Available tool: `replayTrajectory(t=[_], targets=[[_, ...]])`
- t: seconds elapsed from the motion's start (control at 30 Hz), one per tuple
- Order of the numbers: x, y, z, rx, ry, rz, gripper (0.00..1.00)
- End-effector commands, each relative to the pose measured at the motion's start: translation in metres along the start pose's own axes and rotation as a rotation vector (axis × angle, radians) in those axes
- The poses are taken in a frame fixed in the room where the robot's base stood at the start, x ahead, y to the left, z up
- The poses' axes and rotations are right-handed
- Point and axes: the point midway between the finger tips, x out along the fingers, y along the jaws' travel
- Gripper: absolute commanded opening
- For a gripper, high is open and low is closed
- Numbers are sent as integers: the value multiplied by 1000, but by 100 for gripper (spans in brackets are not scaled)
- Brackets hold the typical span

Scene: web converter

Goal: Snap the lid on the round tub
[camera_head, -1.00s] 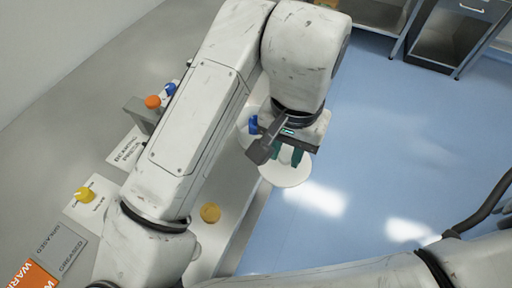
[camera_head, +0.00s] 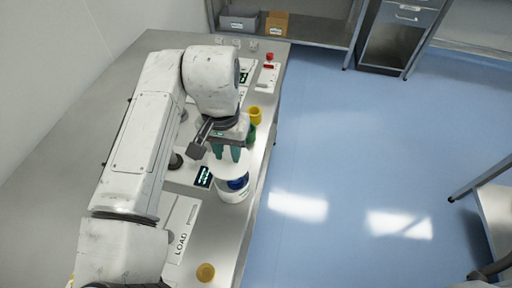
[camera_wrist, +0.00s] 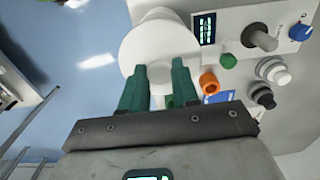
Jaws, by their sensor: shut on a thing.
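My gripper (camera_head: 226,153) has green fingers and is shut on the white round lid (camera_head: 224,166). In the wrist view, the gripper (camera_wrist: 158,76) points at the lid (camera_wrist: 156,44), a broad white disc between and beyond the fingertips. The white round tub (camera_head: 234,192) with a dark blue label stands near the right edge of the steel bench. The lid is over the tub in the head view and hides its rim. I cannot tell whether the lid touches the tub or sits level on it.
A small display (camera_head: 204,177) is just left of the tub. A yellow cup (camera_head: 254,115) and a green item stand beyond it. A tan disc (camera_head: 205,272) lies on the bench (camera_head: 222,245) at the front. Blue floor (camera_head: 330,150) lies open to the right.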

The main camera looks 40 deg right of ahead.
Motion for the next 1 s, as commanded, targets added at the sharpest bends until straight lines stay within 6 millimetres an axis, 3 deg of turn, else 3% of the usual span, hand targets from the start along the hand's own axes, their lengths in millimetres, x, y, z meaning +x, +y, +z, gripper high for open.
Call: replayTrajectory(t=[0.27,1.0], targets=[[10,-5,1,-5,-3,-3,1],[64,-5,1,-6,-2,-2,1]])
